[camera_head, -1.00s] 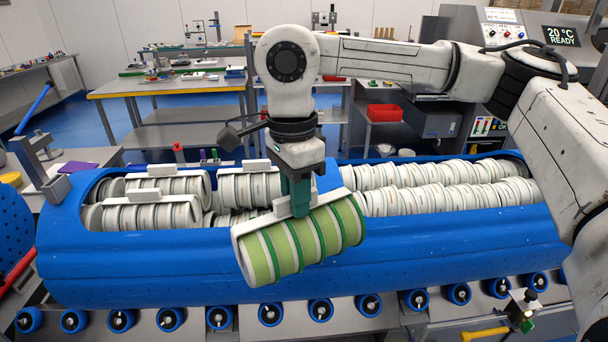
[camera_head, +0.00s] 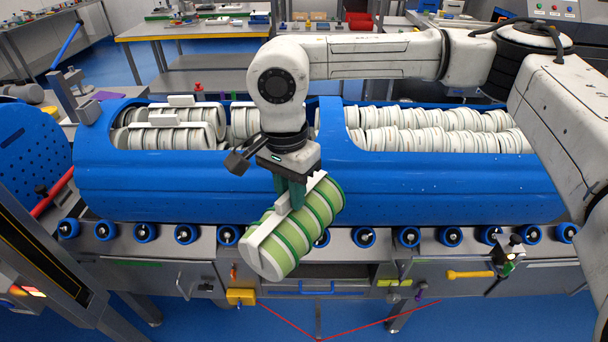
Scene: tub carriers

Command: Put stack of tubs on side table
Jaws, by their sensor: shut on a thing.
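My gripper (camera_head: 291,192) is shut on the white carrier bar of a stack of green and white tubs (camera_head: 306,225). The stack hangs tilted, its left end lower, in front of the blue drum and over the roller bench's front edge. It looks clear of the drum, though it overlaps it in the picture. My fingers are partly hidden by the carrier bar. I cannot pick out the side table with certainty in this view.
The long blue drum (camera_head: 440,188) holds several white tub stacks (camera_head: 170,136) in its openings. It rests by blue rollers on a metal bench (camera_head: 180,252). A yellow-handled lever (camera_head: 470,274) sticks out at right. A worktable (camera_head: 190,33) stands behind.

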